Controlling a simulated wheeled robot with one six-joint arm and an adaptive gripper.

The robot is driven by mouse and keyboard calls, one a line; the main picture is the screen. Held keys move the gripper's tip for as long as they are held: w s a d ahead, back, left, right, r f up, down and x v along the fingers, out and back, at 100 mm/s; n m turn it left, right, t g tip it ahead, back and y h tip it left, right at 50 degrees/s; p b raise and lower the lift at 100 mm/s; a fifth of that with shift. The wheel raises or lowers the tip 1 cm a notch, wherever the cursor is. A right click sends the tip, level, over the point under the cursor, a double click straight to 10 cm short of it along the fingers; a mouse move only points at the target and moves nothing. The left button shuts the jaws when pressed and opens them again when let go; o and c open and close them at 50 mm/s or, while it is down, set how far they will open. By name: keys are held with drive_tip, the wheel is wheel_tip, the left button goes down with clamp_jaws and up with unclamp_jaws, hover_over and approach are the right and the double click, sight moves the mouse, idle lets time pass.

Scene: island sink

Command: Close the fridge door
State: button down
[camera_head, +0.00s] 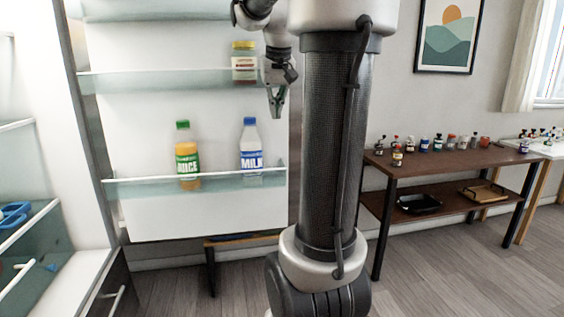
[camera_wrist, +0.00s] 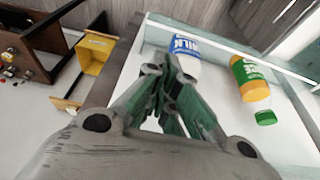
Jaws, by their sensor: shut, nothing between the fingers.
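The fridge door (camera_head: 215,220) stands open in the head view, its white inner side facing me. Its shelves hold a juice bottle (camera_head: 184,155), a milk bottle (camera_head: 250,145) and a jar with a yellow lid (camera_head: 243,63). My gripper (camera_head: 276,112) points down in front of the door's inner side, near its right edge, above and right of the milk. In the wrist view my gripper (camera_wrist: 172,120) is shut and empty, with the milk (camera_wrist: 186,52) and juice (camera_wrist: 252,84) beyond it. I cannot tell whether it touches the door.
The fridge interior (camera_head: 30,240) with glass shelves is at the left. A brown table (camera_head: 455,165) with several small bottles stands at the right by the wall. A framed picture (camera_head: 446,36) hangs above it. Wooden floor (camera_head: 440,270) is clear in front of the table.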

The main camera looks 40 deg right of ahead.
approach(272, 161)
drive_tip(key=s+a+f, duration=0.1)
drive_tip(key=f, duration=0.1)
drive_tip(key=a+f, duration=0.1)
drive_tip(key=f, duration=0.1)
drive_tip(key=s+f, duration=0.1)
drive_tip(key=f, duration=0.2)
drive_tip(key=shift+s+a, duration=0.3)
drive_tip(key=shift+a, duration=0.1)
